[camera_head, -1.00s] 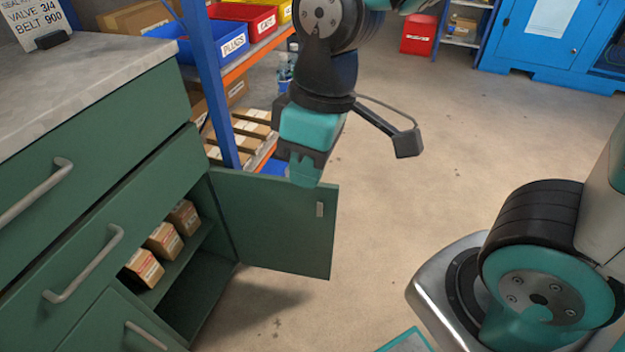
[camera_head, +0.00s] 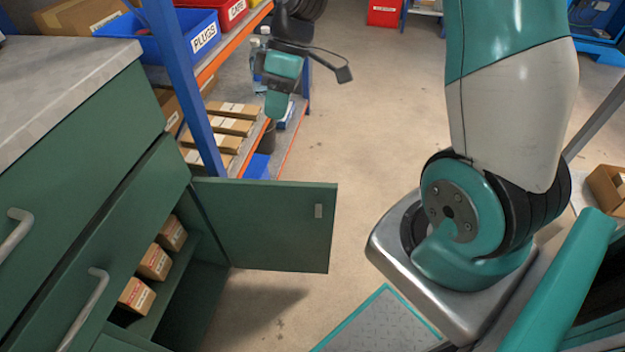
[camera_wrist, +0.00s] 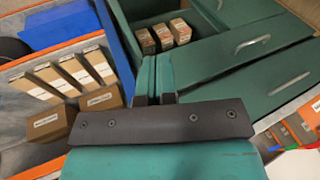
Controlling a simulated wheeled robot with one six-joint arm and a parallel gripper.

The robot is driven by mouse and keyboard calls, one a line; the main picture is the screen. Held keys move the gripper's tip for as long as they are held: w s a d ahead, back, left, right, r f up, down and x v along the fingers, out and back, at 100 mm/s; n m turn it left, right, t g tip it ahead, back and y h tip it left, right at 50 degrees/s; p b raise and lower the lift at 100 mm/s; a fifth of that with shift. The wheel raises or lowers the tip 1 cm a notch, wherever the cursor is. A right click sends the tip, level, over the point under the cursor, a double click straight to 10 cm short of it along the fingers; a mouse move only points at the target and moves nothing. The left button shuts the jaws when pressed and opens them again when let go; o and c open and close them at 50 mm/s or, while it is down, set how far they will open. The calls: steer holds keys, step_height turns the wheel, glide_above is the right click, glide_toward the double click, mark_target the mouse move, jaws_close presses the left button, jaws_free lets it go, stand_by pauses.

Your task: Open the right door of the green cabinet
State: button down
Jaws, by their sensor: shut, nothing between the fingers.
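The green cabinet (camera_head: 75,215) stands at the left in the head view, and its right door (camera_head: 268,228) is swung wide open, with a small handle (camera_head: 318,211) near its free edge. Inside the opening several small cartons (camera_head: 155,262) sit on a shelf; the cartons (camera_wrist: 163,37) also show in the wrist view. My gripper (camera_head: 275,103) is shut and empty, beyond and above the open door, apart from it in the head view. In the wrist view my gripper's fingers (camera_wrist: 155,78) lie together, pointing toward the cabinet.
A blue and orange shelf rack (camera_head: 185,95) stands behind the door, with flat boxes (camera_head: 225,127) and a blue PLUGS bin (camera_head: 165,40). A grey worktop (camera_head: 65,75) tops the cabinet. The floor (camera_head: 370,140) right of the door is clear.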

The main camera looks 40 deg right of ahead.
mark_target(319, 184)
steer(key=w+d+f+n+y, duration=0.1)
steer(key=w+d+f+y, duration=0.15)
steer(key=d+f, duration=1.5)
steer(key=shift+n, duration=0.3)
steer(key=s+a+f, duration=0.1)
steer(key=a+f, duration=0.1)
steer(key=s+a+f, duration=0.1)
steer(key=a+f, duration=0.2)
steer(key=s+a+f+b, duration=0.1)
steer(key=s+a+f, duration=0.1)
steer(key=a+f, duration=0.1)
steer(key=shift+a+f, duration=0.2)
steer(key=shift+a, duration=0.05)
steer(key=shift+s+a, duration=0.35)
steer(key=shift+a, duration=0.05)
steer(key=shift+s, duration=0.1)
